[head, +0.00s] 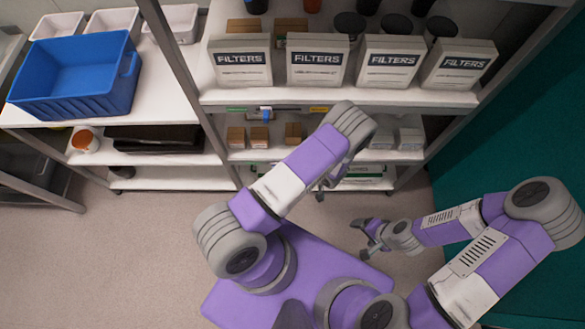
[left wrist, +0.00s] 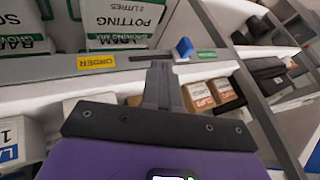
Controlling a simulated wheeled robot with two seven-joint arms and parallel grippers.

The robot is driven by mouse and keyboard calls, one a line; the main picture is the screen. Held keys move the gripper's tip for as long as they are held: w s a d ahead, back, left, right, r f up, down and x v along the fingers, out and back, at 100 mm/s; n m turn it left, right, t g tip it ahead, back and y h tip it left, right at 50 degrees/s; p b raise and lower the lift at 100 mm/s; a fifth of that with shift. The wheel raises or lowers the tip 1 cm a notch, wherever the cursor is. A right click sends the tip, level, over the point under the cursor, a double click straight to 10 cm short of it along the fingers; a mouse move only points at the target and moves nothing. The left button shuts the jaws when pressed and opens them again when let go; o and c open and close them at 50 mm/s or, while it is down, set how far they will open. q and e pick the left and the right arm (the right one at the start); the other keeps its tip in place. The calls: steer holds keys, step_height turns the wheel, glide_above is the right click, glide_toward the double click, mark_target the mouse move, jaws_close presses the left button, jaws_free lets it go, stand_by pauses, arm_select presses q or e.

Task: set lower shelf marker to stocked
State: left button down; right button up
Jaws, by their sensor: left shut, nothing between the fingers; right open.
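In the left wrist view, a blue marker (left wrist: 184,48) stands on a grey shelf-edge rail, right beside a green label (left wrist: 205,54). A yellow ORDER label (left wrist: 97,62) is further left on the same rail. My left gripper (left wrist: 160,68) is shut and empty, its fingertips by the rail just left of the marker; I cannot tell whether they touch it. In the head view, my left gripper (head: 325,186) is partly hidden by its arm, low before the shelves; I cannot make out this marker there. My right gripper (head: 366,238) is open and empty, over the floor.
A higher rail carries another blue marker (head: 265,113). FILTERS boxes (head: 318,60) stand above it. Boxes of clips (left wrist: 200,96) and potting bags (left wrist: 122,18) lie on either side of the rail near my left gripper. A blue bin (head: 75,75) is at left.

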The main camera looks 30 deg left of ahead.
arm_select(q)
steer(key=v, duration=0.3)
steer(key=shift+p, duration=0.3)
stand_by(0.4)
steer(key=s+d+r+m+h, duration=0.4)
steer(key=s+d+r+h, duration=0.3)
steer(key=s+h, duration=0.4)
steer(key=shift+d+r+g+h+p, duration=0.3)
steer(key=shift+d+r, duration=0.1)
steer(key=shift+d, duration=0.4)
